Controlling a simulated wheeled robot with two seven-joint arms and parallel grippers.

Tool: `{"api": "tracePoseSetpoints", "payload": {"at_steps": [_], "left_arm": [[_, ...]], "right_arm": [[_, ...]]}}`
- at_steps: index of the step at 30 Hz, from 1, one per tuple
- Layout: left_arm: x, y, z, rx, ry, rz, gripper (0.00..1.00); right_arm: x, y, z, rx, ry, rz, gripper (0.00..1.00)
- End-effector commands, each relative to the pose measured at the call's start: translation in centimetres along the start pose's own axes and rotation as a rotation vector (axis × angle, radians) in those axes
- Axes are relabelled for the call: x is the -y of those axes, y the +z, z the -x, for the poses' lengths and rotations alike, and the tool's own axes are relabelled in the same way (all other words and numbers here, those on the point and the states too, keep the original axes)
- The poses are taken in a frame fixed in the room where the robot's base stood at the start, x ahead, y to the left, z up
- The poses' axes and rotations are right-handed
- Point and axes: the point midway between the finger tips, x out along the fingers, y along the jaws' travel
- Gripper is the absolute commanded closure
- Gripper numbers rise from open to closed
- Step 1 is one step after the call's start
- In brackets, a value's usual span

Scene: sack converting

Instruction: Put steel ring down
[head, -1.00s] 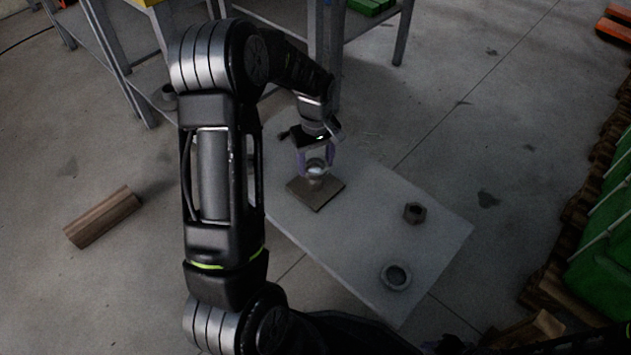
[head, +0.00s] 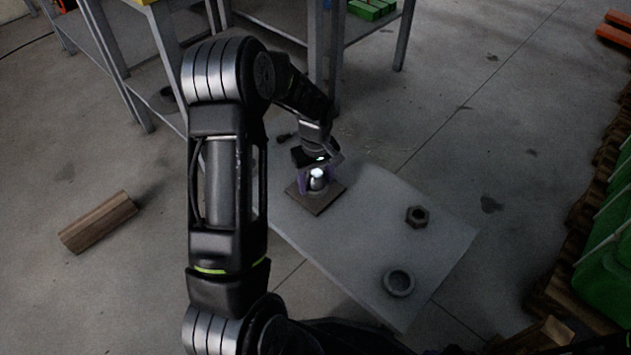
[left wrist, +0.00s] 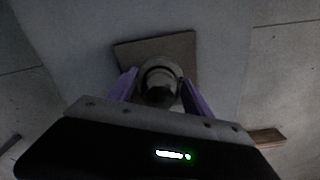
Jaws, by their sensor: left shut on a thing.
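My left gripper (head: 316,181) reaches down over a brown square plate (head: 312,201) lying on the grey board. Its purple fingers are shut on the steel ring (head: 317,182), low over the middle of the plate. In the left wrist view the ring (left wrist: 160,72) sits between the two fingers (left wrist: 160,92), with the plate (left wrist: 188,44) behind it. The ring's inside looks dark there. Whether the ring touches the plate or something on it, I cannot tell. My right gripper is not in view.
A second ring (head: 399,282) and a hex nut (head: 417,216) lie on the grey board (head: 356,254), right of the plate. A wood block (head: 97,221) lies on the floor at left. A metal-legged table (head: 283,32) stands behind. Green sacks (head: 608,240) line the right.

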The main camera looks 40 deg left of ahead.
Motion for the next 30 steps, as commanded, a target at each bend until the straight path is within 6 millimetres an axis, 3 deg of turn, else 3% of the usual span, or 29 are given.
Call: {"api": "tracePoseSetpoints", "payload": {"at_steps": [6,7,12,15,23,30], "left_arm": [[0.0,0.0,-0.3,-0.001,0.0,0.0,0.97],[0.0,0.0,-0.3,0.0,0.0,0.0,0.41],[0.0,0.0,-0.3,0.0,0.0,0.0,0.27],[0.0,0.0,-0.3,0.0,0.0,0.0,0.2],[0.0,0.0,-0.1,0.0,0.0,0.0,0.2],[0.0,-0.1,2.2,-0.003,0.002,0.0,0.2]], "right_arm": [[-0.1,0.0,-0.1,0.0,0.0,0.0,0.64],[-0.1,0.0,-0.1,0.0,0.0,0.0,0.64],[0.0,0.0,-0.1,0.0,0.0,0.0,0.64],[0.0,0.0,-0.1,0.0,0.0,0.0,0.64],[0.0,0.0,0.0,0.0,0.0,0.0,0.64],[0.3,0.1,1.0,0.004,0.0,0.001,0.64]]}}
